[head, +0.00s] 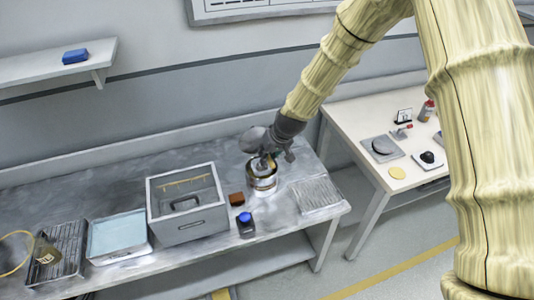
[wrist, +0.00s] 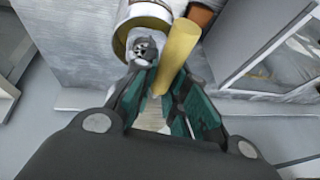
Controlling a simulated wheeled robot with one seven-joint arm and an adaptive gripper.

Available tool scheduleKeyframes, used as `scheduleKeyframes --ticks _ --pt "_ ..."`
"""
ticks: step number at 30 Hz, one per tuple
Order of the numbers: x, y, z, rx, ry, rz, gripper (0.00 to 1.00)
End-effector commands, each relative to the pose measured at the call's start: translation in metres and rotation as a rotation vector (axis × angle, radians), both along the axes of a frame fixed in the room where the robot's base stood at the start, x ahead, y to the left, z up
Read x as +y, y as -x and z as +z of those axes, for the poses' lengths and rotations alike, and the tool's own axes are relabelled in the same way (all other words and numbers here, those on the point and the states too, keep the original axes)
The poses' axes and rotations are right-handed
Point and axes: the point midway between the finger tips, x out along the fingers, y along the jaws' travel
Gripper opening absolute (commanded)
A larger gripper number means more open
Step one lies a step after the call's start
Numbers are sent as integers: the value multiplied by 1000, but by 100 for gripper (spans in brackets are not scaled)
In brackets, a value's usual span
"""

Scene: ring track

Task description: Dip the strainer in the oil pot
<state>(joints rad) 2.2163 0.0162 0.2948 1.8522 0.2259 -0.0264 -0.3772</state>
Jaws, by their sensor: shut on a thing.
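The pot (head: 262,184), a round metal can with a gold band, stands near the right part of the grey bench. My gripper (head: 270,157) is over its top. In the wrist view, the pot's rim (wrist: 145,22) is at the top, beyond the fingers. My gripper (wrist: 158,95) is shut with its teal-padded fingers around the lower end of a yellow rod (wrist: 178,52), which looks like the strainer's handle. A small dark grey piece with pale spots (wrist: 143,48) shows beside the rod, at the pot's rim. I cannot tell how deep the strainer reaches; the oil is hidden.
Left of the pot are a brown block (head: 237,199), a blue-capped jar (head: 246,222) and a grey open-topped box (head: 187,232). A ridged plate (head: 317,194) lies right of it. Further left are a pale-blue tray (head: 119,235) and a dark rack (head: 57,252). A white table (head: 372,110) stands right.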

Motion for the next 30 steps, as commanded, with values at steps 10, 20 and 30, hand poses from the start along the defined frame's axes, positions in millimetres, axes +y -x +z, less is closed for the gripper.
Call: scheduleKeyframes --ticks 10,20,30 --pt "0 0 -22 -1 0 0 0" --pt "0 0 -41 0 -1 0 0" --pt "0 -1 -61 -2 0 1 0"
